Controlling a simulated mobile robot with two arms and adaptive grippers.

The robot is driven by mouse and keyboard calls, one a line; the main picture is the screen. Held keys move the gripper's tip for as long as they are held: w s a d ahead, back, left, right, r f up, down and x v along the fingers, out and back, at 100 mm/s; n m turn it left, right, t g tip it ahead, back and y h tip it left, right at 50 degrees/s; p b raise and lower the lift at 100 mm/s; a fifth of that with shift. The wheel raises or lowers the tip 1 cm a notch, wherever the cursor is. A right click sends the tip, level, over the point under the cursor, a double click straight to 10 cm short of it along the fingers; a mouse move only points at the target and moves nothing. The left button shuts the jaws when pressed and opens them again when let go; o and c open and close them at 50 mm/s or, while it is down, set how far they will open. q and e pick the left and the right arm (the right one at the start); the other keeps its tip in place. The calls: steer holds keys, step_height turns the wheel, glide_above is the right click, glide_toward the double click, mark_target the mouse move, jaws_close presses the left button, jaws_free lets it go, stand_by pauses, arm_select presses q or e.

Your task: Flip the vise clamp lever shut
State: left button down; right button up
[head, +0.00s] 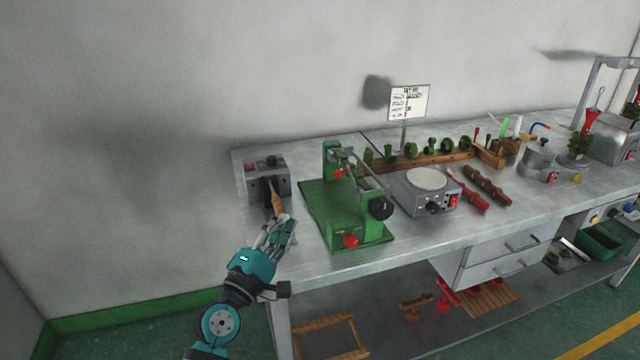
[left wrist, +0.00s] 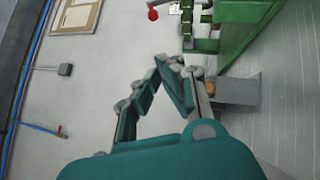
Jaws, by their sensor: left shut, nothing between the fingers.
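A green vise-like fixture (head: 335,205) stands on a green base plate near the left end of the bench. A grey bar, a black knob (head: 380,208) and a red ball (head: 350,241) are on it; I cannot tell which part is the clamp lever. Part of the fixture shows at the top of the left wrist view (left wrist: 235,40), with the red ball (left wrist: 153,14) apart from my fingers. My left gripper (head: 286,224) is shut and empty, left of the fixture by the bench's front edge. It also shows in the left wrist view (left wrist: 172,66). My right gripper is out of view.
A grey box (head: 267,178) with a wooden-handled piece (head: 278,203) stands just beyond my left gripper. A round-topped hot plate (head: 424,190), dark red and brown tools and a wooden rack (head: 430,162) lie to the right. A sign (head: 408,102) stands behind.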

arm_select(q)
steer(key=s+d+p+x, duration=0.1)
steer(key=d+x, duration=0.1)
steer(key=x, duration=1)
steer(key=shift+d+r, duration=0.4)
steer(key=shift+r+p, duration=0.1)
steer(key=shift+p, duration=0.2)
